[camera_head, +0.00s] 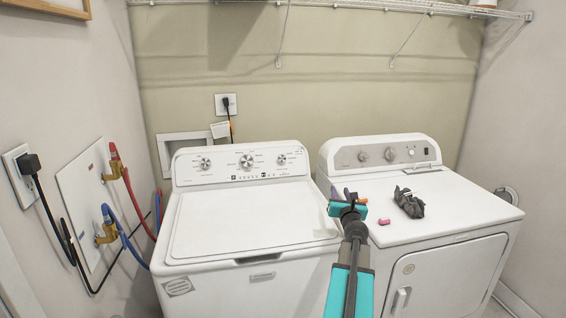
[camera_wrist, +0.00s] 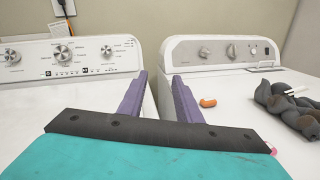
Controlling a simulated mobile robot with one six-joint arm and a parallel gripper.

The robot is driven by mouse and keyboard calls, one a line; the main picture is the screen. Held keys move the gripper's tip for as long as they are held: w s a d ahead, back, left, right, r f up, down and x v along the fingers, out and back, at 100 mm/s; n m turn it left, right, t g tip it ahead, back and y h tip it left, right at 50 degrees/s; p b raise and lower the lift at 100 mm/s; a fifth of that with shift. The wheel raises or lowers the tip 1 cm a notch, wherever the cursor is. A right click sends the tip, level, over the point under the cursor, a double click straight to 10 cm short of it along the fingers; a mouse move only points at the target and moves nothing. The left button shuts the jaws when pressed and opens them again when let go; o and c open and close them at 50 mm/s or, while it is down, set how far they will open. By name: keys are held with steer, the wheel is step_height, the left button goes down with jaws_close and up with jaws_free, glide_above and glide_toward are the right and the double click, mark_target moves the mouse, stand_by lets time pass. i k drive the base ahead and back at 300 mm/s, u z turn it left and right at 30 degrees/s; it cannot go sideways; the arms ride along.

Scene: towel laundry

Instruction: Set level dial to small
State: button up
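The white washer (camera_head: 240,220) on the left has a back panel with three round silver dials: left (camera_head: 205,163), middle (camera_head: 247,161) and right (camera_head: 281,159). In the wrist view, these left (camera_wrist: 13,57), middle (camera_wrist: 63,53) and right (camera_wrist: 107,51) dials also show. The labels are too small to read, so I cannot tell which is the level dial. My gripper (camera_head: 347,196) is above the gap between washer and dryer, apart from all dials. In the wrist view, its purple fingers (camera_wrist: 159,82) stand apart with nothing between them.
A white dryer (camera_head: 460,205) stands at right with its own knobs (camera_head: 390,154). On its top lie a dark grey crumpled bundle (camera_head: 409,204), a small pink item (camera_head: 384,221) and a small orange item (camera_wrist: 208,101). The washer lid is shut and clear. Hoses (camera_head: 130,200) hang at left.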

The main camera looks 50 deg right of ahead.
mark_target(281, 158)
steer(key=i, duration=0.95)
steer(key=u, duration=0.05)
